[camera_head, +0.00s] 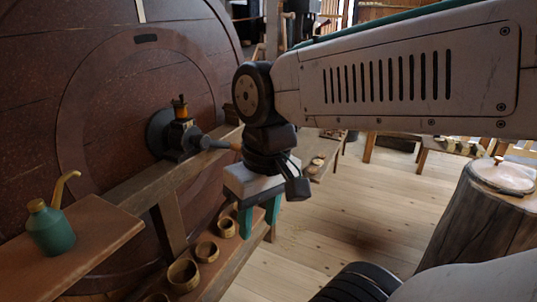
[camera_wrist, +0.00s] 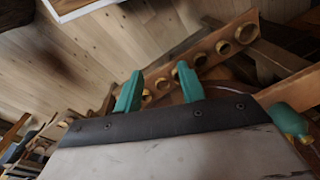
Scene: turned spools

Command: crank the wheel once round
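The large dark red-brown wheel (camera_head: 95,110) fills the left of the head view, its left and upper parts cut off by the frame. In front of its middle is a dark hub fitting (camera_head: 178,134) with a brass-topped cup and a grey cone pointing right. I cannot make out a crank handle on the wheel. My gripper (camera_head: 258,216) hangs pointing down, right of the hub fitting and lower in the picture. In the wrist view its teal fingers (camera_wrist: 159,74) stand apart with nothing held between them.
A wooden rail (camera_head: 180,172) runs before the wheel. A teal oil can (camera_head: 50,230) stands on a shelf (camera_head: 95,228) at left. Several round wooden cups (camera_head: 184,275) line a low board near my gripper. A stump (camera_head: 480,222) stands right; the plank floor (camera_head: 345,215) between is open.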

